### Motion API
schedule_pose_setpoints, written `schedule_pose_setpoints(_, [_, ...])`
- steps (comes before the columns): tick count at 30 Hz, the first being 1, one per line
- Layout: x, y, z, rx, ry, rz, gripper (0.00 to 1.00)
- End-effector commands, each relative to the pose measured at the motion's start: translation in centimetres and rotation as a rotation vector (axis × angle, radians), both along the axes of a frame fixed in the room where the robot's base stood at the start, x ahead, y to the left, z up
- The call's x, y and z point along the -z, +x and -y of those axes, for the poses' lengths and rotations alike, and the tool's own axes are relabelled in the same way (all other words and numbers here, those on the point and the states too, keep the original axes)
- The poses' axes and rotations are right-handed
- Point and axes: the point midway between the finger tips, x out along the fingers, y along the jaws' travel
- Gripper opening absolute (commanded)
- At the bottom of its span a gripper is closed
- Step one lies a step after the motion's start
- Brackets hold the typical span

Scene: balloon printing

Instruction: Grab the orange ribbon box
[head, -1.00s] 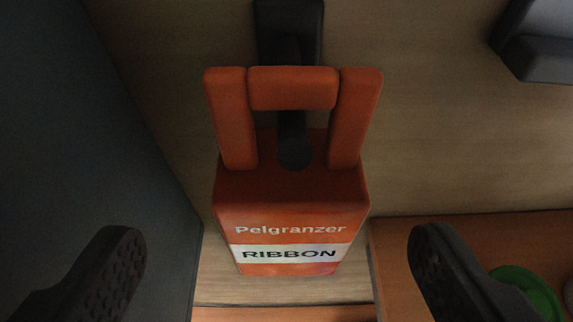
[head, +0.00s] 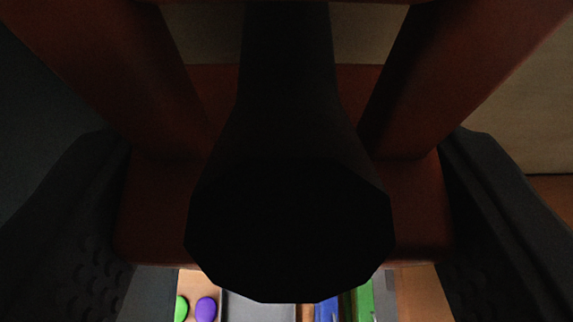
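The orange ribbon box (head: 410,215) fills the middle of the head view, very close and in shadow. Its two handle posts rise at left and right, and its printed front is out of sight. A black hanging hook (head: 290,220) points at the camera through the handle and covers the box's middle. My gripper (head: 286,150) has one dark finger on each side of the box, spread wide. The fingers overlap the box's side edges in the picture; I cannot tell whether they touch it.
Below the box, a lower area shows green and purple round items (head: 205,309), a grey surface (head: 258,308) and blue and green upright items (head: 362,302). A dark panel is at the far left. A wooden back wall (head: 530,110) shows at right.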

Motion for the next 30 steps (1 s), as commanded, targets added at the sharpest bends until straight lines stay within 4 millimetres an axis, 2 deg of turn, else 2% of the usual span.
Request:
schedule_pose_setpoints(1, [0.0, 0.0, 0.0, 0.0, 0.0, 0.0, 0.37])
schedule_pose_setpoints(2, [0.0, 0.0, 0.0, 0.0, 0.0, 0.0, 0.31])
schedule_pose_setpoints(14, [-0.1, 0.0, 0.0, 0.0, 0.001, 0.001, 0.31])
schedule_pose_setpoints(30, [-1.3, 0.1, 0.0, 0.0, 0.001, 0.001, 0.31])
